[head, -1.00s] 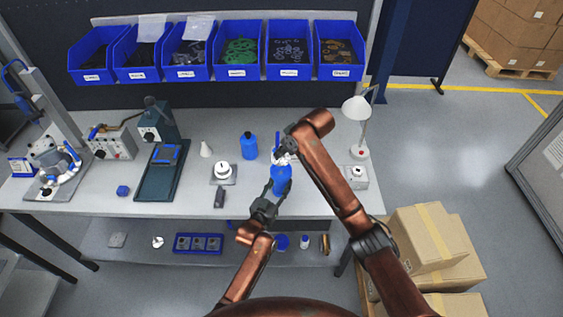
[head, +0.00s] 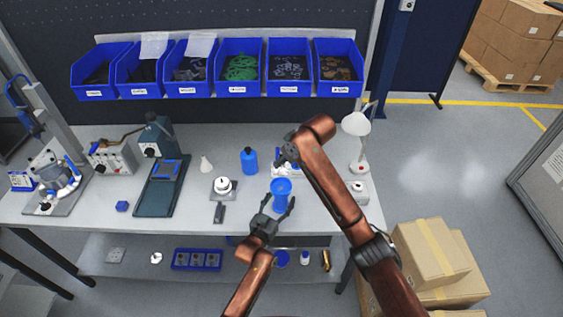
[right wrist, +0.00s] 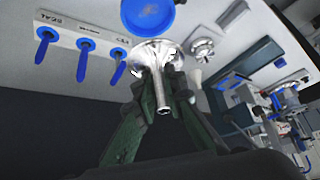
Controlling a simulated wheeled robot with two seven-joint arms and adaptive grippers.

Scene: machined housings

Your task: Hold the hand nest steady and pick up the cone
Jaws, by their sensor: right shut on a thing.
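The hand nest (head: 281,186) is a blue, waisted cup-like piece standing upright near the bench's front edge. Its round blue top also shows in the right wrist view (right wrist: 147,14). My left gripper (head: 281,199) has its fingers spread on either side of the nest's lower part, with a gap visible at the right. The cone (right wrist: 155,62) is shiny metal, with a wide flared end and a narrow stem. My right gripper (right wrist: 162,98) is shut on it, beside the nest in that view. In the head view my right arm partly hides this gripper (head: 287,160).
A blue bottle (head: 249,160), a white cone-shaped piece (head: 206,164) and a round white fixture (head: 222,186) stand left of the nest. A lamp (head: 357,123) stands at the right. Blue bins (head: 240,90) line the back.

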